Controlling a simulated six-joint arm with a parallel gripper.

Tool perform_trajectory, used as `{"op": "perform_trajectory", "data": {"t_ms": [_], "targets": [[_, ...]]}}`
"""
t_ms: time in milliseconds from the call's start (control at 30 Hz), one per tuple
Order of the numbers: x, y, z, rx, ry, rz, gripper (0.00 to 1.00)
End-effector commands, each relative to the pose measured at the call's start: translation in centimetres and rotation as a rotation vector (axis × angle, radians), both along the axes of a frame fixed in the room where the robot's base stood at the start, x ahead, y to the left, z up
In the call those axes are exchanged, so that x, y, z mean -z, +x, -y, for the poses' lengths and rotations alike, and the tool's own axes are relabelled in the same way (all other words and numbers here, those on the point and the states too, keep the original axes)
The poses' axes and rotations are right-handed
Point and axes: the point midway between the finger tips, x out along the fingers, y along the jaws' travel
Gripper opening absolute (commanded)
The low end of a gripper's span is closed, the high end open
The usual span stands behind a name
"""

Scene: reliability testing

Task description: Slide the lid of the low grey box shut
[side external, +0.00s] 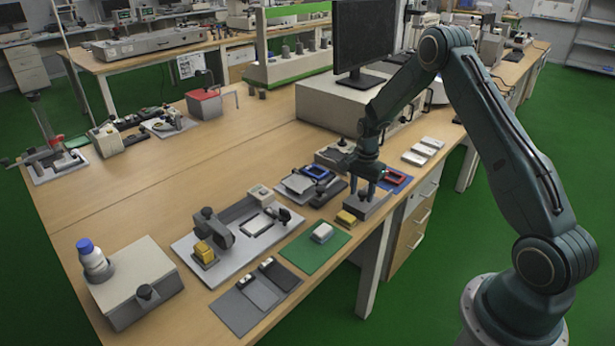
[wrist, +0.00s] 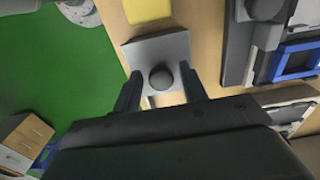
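The low grey box (side external: 374,206) sits near the front edge of the bench, under my gripper. In the wrist view its flat grey lid (wrist: 142,53) shows from above, with a dark round knob (wrist: 161,77) on it. A lighter strip shows just beyond the lid's near edge; I cannot tell whether it is the box's inside. My gripper (wrist: 161,88) is open, with one finger on each side of the knob and a visible gap to it. In the side view my gripper (side external: 365,190) points down at the box. The box's near part is hidden by the gripper body.
A yellow block (side external: 345,218) lies close to the box's left side. A green mat (side external: 300,256) with a white-topped block (side external: 321,232) lies farther left. A blue-framed device (side external: 316,171) stands behind. A blue mat (side external: 404,184) with a red-framed item lies to the right.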

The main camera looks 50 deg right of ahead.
Motion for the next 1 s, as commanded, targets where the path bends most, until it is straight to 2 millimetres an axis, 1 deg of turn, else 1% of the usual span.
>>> {"op": "perform_trajectory", "data": {"t_ms": [367,1000], "targets": [[-0.3,0.0,0.3,0.005,-0.004,0.002,0.42],[-4.5,0.0,0.3,0.006,-0.006,0.003,0.42]]}}
